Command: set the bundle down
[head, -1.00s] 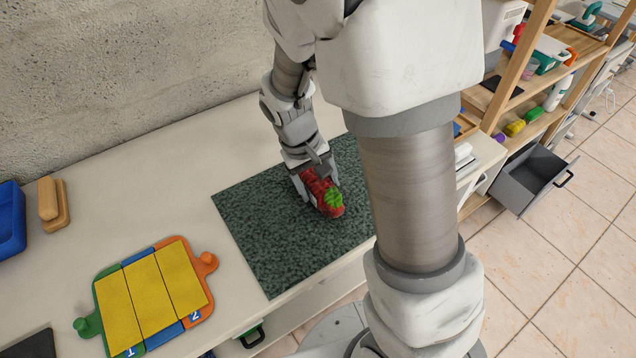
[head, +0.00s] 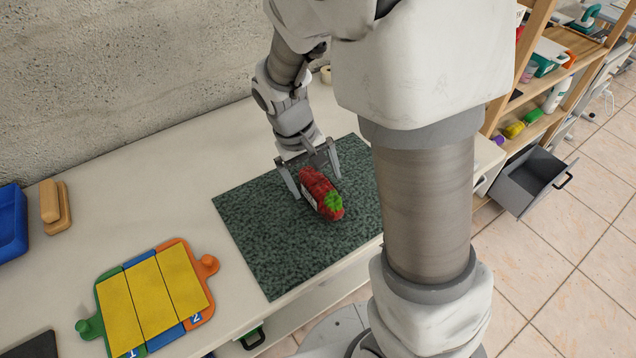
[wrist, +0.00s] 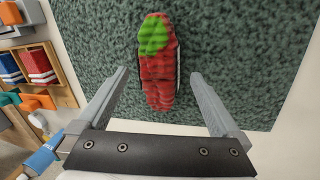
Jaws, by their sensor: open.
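The bundle (head: 318,190) is red with a bright green end and a pale patch on its side. It lies on the dark green speckled mat (head: 262,240) on the counter. In the wrist view the bundle (wrist: 158,72) lies lengthwise on the mat, ahead of and between the lines of my two fingers. My gripper (head: 312,184) is open around the bundle's far end in the head view. In the wrist view there is a gap between each finger and the bundle, and my gripper (wrist: 158,75) holds nothing.
A puzzle-shaped board (head: 152,297) with yellow panels lies left of the mat. A wooden block (head: 55,207) and a blue tray (head: 10,225) stand further left. A shelf (head: 535,75) and an open grey drawer (head: 530,180) are at the right. Counter between board and mat is clear.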

